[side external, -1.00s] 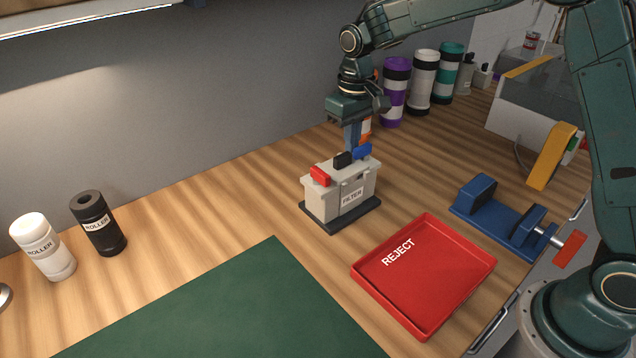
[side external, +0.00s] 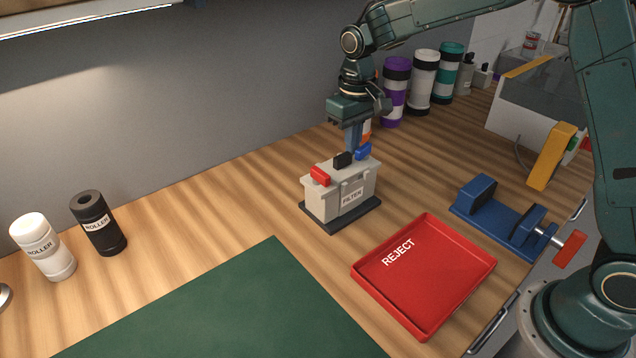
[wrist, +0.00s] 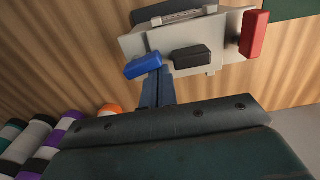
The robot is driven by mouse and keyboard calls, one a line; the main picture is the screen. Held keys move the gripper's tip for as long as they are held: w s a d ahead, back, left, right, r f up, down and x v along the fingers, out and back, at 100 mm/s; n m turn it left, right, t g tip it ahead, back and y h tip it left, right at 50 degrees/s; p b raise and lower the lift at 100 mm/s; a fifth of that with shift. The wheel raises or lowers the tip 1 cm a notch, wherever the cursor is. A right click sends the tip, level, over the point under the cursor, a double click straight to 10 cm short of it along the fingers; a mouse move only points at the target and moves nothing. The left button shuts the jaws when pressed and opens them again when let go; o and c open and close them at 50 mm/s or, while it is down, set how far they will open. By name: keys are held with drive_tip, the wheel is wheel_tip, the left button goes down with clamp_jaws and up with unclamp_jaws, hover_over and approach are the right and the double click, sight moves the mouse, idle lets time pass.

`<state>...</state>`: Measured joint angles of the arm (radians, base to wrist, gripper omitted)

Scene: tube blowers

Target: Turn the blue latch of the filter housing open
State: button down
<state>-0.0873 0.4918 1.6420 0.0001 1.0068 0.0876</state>
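The filter housing (side external: 340,193) is a pale grey box on a dark base, with its FILTER label facing the camera. The blue latch (side external: 363,152) is at its right end on top; in the wrist view the latch (wrist: 143,66) lies at a slant, unlike the red latch (wrist: 253,34) at the other end. My gripper (side external: 353,150) points down at the blue latch. In the wrist view its fingers (wrist: 158,82) are together, right beside the latch with nothing seen between them. Whether they touch it is hard to tell.
A black block (side external: 342,160) sits on the lid between the latches. The red REJECT tray (side external: 425,318) lies in front, and a blue vise (side external: 497,216) stands to the right. Several tubes (side external: 424,80) stand behind.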

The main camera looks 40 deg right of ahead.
sight(370, 146)
drive_tip(key=shift+s+a, duration=0.1)
drive_tip(key=shift+s, duration=0.9)
idle(1.1)
drive_tip(key=shift+s+d, duration=0.6)
drive_tip(key=shift+s, duration=0.3)
idle(1.6)
drive_tip(key=shift+r, duration=0.1)
wheel_tip(370, 146, up, 7)
idle(1.1)
drive_tip(key=s+d+r+t, duration=0.1)
drive_tip(key=s+r, duration=0.2)
drive_tip(key=s, duration=0.3)
drive_tip(key=s+d+r+t, duration=0.1)
drive_tip(key=s+r+t, duration=0.1)
drive_tip(key=s+r, duration=0.35)
drive_tip(key=s+d+f+t, duration=0.1)
drive_tip(key=s+f, duration=0.3)
drive_tip(key=s, duration=1)
drive_tip(key=shift+s+t, duration=0.35)
drive_tip(key=shift+t, duration=0.45)
